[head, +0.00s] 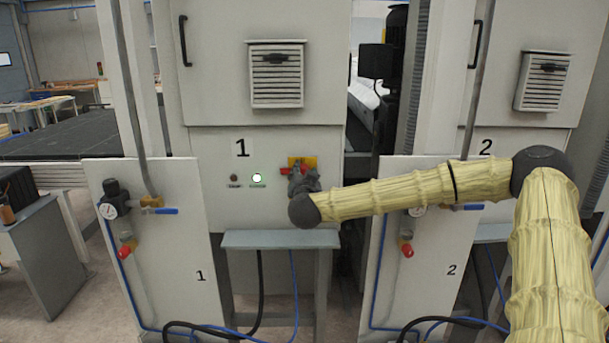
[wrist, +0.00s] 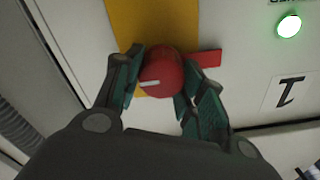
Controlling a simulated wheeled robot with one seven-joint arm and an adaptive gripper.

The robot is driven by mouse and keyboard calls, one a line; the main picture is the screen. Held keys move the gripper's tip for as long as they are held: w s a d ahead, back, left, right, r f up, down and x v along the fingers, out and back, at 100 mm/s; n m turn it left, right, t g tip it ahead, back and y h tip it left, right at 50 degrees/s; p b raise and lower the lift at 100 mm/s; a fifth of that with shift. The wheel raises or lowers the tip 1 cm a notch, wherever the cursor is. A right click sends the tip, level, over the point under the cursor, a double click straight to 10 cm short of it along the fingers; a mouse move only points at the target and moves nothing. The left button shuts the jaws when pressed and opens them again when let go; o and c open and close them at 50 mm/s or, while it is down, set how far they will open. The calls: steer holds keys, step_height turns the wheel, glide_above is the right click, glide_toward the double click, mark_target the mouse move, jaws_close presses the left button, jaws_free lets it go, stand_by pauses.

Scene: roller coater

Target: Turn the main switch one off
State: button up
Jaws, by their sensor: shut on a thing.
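The main switch one is a red rotary knob (wrist: 162,76) on a yellow plate (wrist: 133,20), with a red bar sticking out to its right in the wrist view. In the head view the yellow plate (head: 309,160) and part of the red switch (head: 286,170) show on the cabinet marked 1, beside the lit lamp (head: 257,178). My gripper (wrist: 160,90) has its two fingers on either side of the knob and is shut on it. In the head view my gripper (head: 301,180) hides much of the switch. A white mark shows on the knob's face.
The lamp is lit white-green, and a dark button (head: 234,178) is left of it. A grey shelf (head: 280,239) juts out below the switch. Panel 1 (head: 165,240) with a gauge and blue-handled valve stands left; panel 2 (head: 435,245) stands right, behind my arm.

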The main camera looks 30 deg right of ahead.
steer(key=shift+f, duration=0.1)
steer(key=n+p, duration=0.3)
steer(key=shift+s+a+p, duration=0.1)
steer(key=shift+p, duration=0.3)
steer(key=n+p, duration=0.3)
steer(key=n, duration=0.2)
steer(key=shift+f+n, duration=0.15)
steer(key=shift+n, duration=0.15)
steer(key=shift+a+n+p, duration=0.1)
steer(key=shift+n+p, duration=0.25)
steer(key=shift+n, duration=1.95)
steer(key=shift+f+n+b, duration=0.1)
steer(key=shift+n+b, duration=0.4)
steer(key=shift+n, duration=1.9)
steer(key=o, duration=1)
